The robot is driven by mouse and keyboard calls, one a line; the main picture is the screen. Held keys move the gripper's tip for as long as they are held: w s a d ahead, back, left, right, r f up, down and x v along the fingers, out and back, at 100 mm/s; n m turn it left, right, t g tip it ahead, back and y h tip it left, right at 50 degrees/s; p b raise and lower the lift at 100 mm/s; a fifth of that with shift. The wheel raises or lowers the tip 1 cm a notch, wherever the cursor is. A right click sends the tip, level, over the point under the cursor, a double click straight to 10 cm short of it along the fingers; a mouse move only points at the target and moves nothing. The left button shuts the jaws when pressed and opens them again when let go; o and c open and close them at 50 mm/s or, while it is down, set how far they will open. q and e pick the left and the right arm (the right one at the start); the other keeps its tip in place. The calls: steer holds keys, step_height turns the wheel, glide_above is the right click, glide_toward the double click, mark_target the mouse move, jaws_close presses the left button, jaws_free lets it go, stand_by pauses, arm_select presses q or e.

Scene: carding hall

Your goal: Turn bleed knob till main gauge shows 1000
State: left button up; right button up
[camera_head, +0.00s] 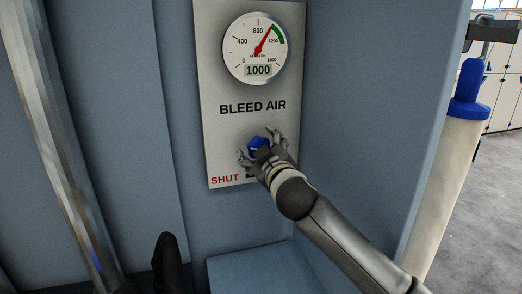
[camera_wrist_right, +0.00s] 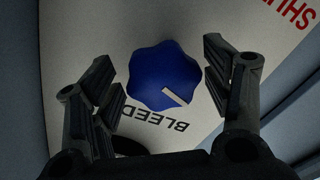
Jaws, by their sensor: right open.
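The main gauge (camera_head: 257,48) is a round white dial at the top of the panel. Its red needle points up and right, between 800 and 1200 beside the green band, and its display reads 1000. The blue bleed knob (camera_head: 257,143) sits below the words BLEED AIR. In the right wrist view the knob (camera_wrist_right: 164,75) is lobed with a white pointer mark towards its lower right. My right gripper (camera_head: 261,144) is at the knob, with its open fingers on either side; gaps show between fingers and knob in the wrist view. My left gripper is not identifiable.
The pale panel (camera_head: 215,70) is mounted on a blue-grey wall (camera_head: 340,80). SHUT is printed in red at its lower left. A metal post (camera_head: 50,120) stands at left. A blue-topped cream cylinder (camera_head: 452,160) stands at right beside grey floor.

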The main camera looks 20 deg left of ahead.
steer(key=shift+s, duration=0.3)
steer(key=v, duration=1.1)
steer(key=shift+d, duration=0.3)
